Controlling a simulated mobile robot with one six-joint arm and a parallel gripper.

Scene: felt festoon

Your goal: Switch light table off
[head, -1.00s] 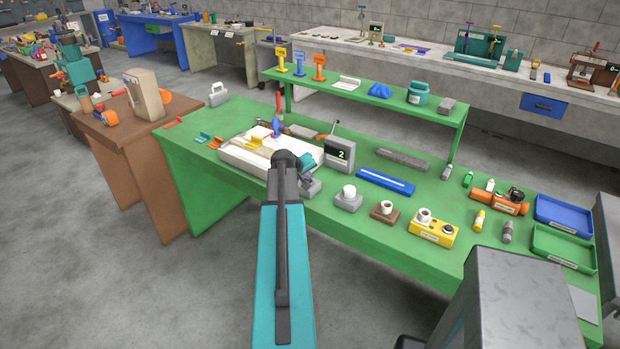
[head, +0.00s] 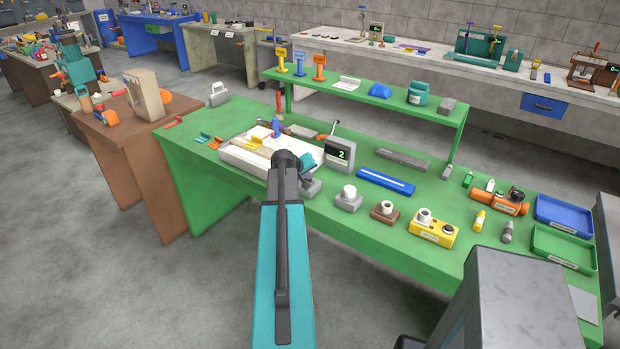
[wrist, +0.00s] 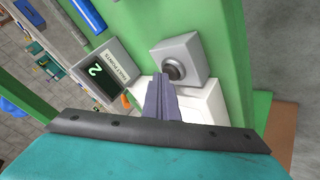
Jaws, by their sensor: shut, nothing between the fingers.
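The light table (head: 238,157) is a low white box at the left of the green bench; I cannot tell whether it is lit. Part of its white surface (wrist: 210,105) shows in the wrist view. A grey box with a round dark button or knob (wrist: 173,71) sits at its corner; the box also shows in the head view (head: 311,188). My gripper (wrist: 161,82) is shut and empty, its fingertips close below the knob in the wrist view. I cannot tell whether they touch it. In the head view my arm hides the fingers.
A grey display (head: 341,153) reading 2 stands beside the light table; it also shows in the wrist view (wrist: 97,72). Orange and teal pieces lie around the table. A blue bar (head: 386,180) and a grey block with a white knob (head: 348,198) are to the right.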

